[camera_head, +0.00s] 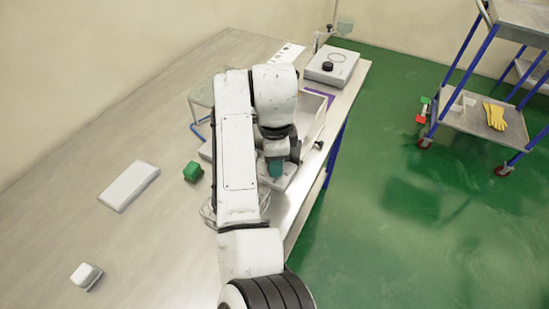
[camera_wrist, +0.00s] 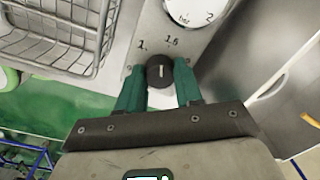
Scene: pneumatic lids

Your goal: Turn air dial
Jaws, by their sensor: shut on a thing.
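The air dial (camera_wrist: 160,71) is a small round black knob with a light pointer line, on a pale panel marked with numbers. In the wrist view it sits between the tips of my gripper (camera_wrist: 160,84), which has two green fingers and is shut on it. The pointer line stands roughly upright in the picture, between the marks 1 and 1.6. A round white gauge (camera_wrist: 196,8) marked "bar" is just above the dial, partly cut off. In the head view my arm hides the dial, and my gripper (camera_head: 276,168) shows only in part at the panel.
A wire basket (camera_wrist: 62,36) is left of the panel. A blue-legged trolley stands right.

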